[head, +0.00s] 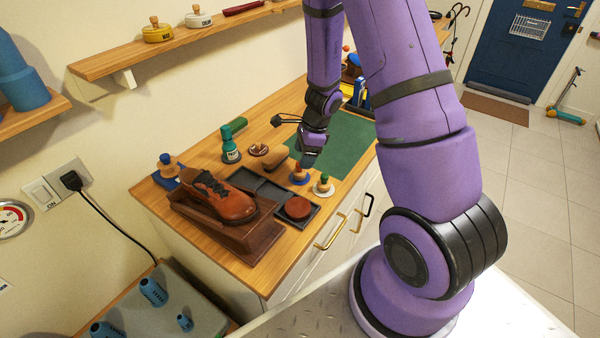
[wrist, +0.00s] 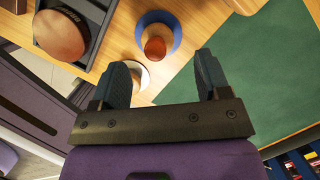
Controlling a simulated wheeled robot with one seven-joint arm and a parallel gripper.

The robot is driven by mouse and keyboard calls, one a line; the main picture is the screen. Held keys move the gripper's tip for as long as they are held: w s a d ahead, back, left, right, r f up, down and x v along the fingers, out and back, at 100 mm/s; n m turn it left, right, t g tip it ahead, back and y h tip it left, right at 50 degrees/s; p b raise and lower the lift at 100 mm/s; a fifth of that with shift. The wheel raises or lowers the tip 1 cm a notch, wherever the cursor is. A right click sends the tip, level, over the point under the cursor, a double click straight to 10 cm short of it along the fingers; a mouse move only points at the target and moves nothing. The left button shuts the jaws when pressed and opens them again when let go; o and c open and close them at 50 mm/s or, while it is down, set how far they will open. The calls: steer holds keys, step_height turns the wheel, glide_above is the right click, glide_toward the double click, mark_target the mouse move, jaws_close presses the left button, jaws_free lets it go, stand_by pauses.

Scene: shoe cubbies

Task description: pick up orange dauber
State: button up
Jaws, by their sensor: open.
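A small dauber with an orange-brown top (head: 299,174) and a blue disc base stands upright on the wooden bench, at the near edge of the green mat; it is the most orange one I see. In the wrist view the orange-topped dauber (wrist: 155,46) lies ahead of the fingertips, roughly midway between them. My gripper (head: 308,160) is open and empty, just above and behind it in the head view. In the wrist view my gripper (wrist: 162,68) shows both fingers apart, touching no dauber that I can make out.
A second dauber with a pale base (head: 323,186) stands close by, near the left finger in the wrist view (wrist: 135,74). A dark tray (head: 312,213) holds a round brown item. The green mat (head: 345,145) is mostly clear.

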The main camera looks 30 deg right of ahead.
mark_target(298, 169)
steer(key=shift+x, duration=3)
steer(key=shift+s+a, duration=0.15)
steer(key=shift+r, duration=0.1)
steer(key=c, duration=0.9)
